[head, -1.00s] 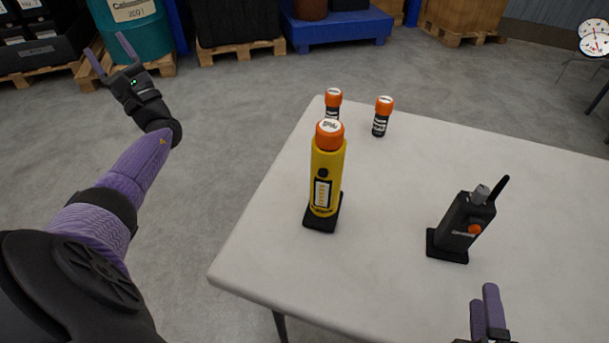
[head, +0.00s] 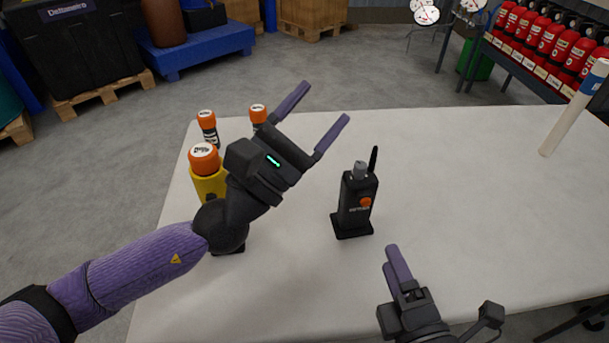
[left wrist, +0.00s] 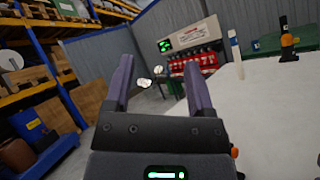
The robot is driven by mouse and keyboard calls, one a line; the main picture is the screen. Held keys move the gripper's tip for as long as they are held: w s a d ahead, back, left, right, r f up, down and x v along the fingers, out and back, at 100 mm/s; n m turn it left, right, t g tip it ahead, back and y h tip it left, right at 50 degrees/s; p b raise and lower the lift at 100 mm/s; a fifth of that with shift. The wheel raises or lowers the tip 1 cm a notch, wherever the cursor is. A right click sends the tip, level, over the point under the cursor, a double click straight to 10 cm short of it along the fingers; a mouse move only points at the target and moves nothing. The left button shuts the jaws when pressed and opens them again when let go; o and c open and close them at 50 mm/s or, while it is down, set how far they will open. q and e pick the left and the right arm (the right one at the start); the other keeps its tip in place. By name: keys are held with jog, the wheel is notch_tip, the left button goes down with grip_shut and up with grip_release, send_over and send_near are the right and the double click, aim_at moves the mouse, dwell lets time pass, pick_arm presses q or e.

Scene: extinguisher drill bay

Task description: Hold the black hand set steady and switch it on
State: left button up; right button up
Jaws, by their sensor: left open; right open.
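The black hand set (head: 352,205) stands upright on a dark base on the pale table in the head view. It has a grey knob and a black antenna on top and an orange button on its front. A black upright thing with an orange spot (left wrist: 287,42), at the upper right of the left wrist view, looks like it. My left gripper (head: 326,103) is open and empty, above the table, up and left of the hand set. My right gripper (head: 398,268) is at the lower right, below the hand set and apart from it; its fingers overlap in view.
A yellow bottle with an orange cap (head: 204,162) is partly hidden behind my left arm. Two small orange-capped bottles (head: 207,122) (head: 258,114) stand behind it. A white tube (head: 572,112) stands at the far right. The table (head: 470,170) is clear right of the hand set.

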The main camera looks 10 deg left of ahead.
pick_arm(q)
notch_tip(320, 180, down, 7)
jog(key=n+g, duration=0.3)
jog(key=g, duration=0.1)
jog(key=n+g+y, duration=0.2)
jog(key=g, duration=0.1)
send_near(355, 170)
jog(key=w, duration=0.1)
jog(key=x, duration=1)
jog(key=shift+s+d, duration=0.15)
jog(key=shift+d, duration=0.25)
grip_shut()
pick_arm(e)
grip_shut()
dwell(0.6)
dwell(0.5)
